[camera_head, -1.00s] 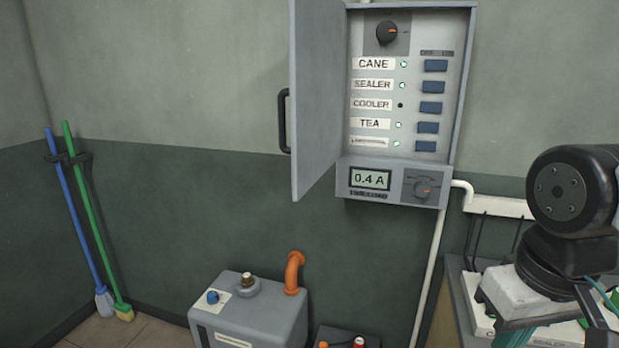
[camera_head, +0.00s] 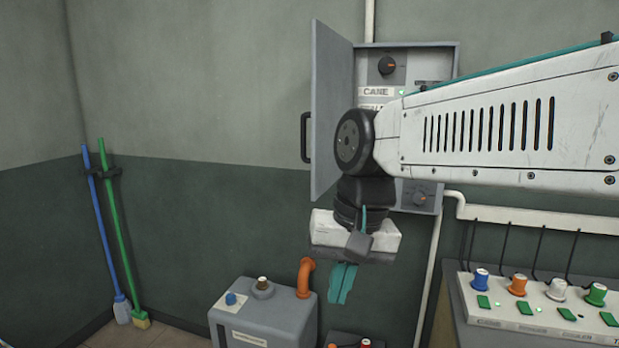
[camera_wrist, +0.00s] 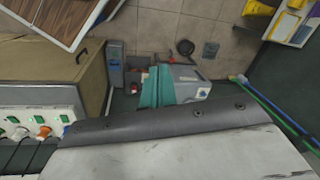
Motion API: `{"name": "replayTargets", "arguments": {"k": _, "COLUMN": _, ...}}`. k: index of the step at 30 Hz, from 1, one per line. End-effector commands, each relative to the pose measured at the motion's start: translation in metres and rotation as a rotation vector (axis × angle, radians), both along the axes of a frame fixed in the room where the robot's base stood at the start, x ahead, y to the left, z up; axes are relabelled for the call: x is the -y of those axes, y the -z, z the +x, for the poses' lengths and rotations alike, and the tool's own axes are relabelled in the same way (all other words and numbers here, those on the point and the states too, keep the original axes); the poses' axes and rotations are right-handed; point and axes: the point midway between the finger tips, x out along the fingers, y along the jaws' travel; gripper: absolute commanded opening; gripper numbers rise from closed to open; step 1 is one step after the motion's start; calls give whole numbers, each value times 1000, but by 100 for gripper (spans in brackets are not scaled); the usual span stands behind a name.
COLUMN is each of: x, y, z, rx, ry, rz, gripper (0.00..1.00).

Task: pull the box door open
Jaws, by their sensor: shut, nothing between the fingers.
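The grey box (camera_head: 448,60) is mounted on the wall, and its door (camera_head: 332,100) stands swung open to the left, with a black handle (camera_head: 305,137) on its outer face. My arm crosses in front of the box and hides most of its labels and switches. My gripper (camera_head: 341,290) points down below and in front of the door, apart from the handle. Its teal fingers are shut together and empty. They also show in the wrist view (camera_wrist: 157,84), above the floor; the door is not recognisable there.
A grey tank (camera_head: 262,315) with an orange pipe (camera_head: 305,278) stands below my gripper. A panel with coloured plugs (camera_head: 540,300) is at lower right. Blue and green brooms (camera_head: 115,240) lean at left. The wall left of the door is clear.

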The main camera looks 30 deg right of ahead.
Motion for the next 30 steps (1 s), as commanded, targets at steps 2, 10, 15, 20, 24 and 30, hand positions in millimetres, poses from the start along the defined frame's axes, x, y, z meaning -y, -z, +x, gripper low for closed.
{"name": "replayTargets", "arguments": {"k": 2, "x": 19, "y": -24, "z": 30, "rx": -20, "ry": 310, "rz": 118, "gripper": 0}}
{"name": "replayTargets", "arguments": {"k": 10, "x": 127, "y": -105, "z": 116, "rx": -119, "ry": 1303, "rz": 599, "gripper": 0}}
{"name": "replayTargets", "arguments": {"k": 15, "x": 192, "y": -137, "z": 136, "rx": -182, "ry": 1661, "rz": 836, "gripper": 0}}
{"name": "replayTargets", "arguments": {"k": 20, "x": 219, "y": -150, "z": 141, "rx": -217, "ry": 1795, "rz": 943, "gripper": 0}}
{"name": "replayTargets", "arguments": {"k": 24, "x": 218, "y": -144, "z": 148, "rx": -225, "ry": 1813, "rz": 960, "gripper": 0}}
{"name": "replayTargets", "arguments": {"k": 30, "x": 201, "y": -117, "z": 170, "rx": -229, "ry": 1809, "rz": 955, "gripper": 0}}
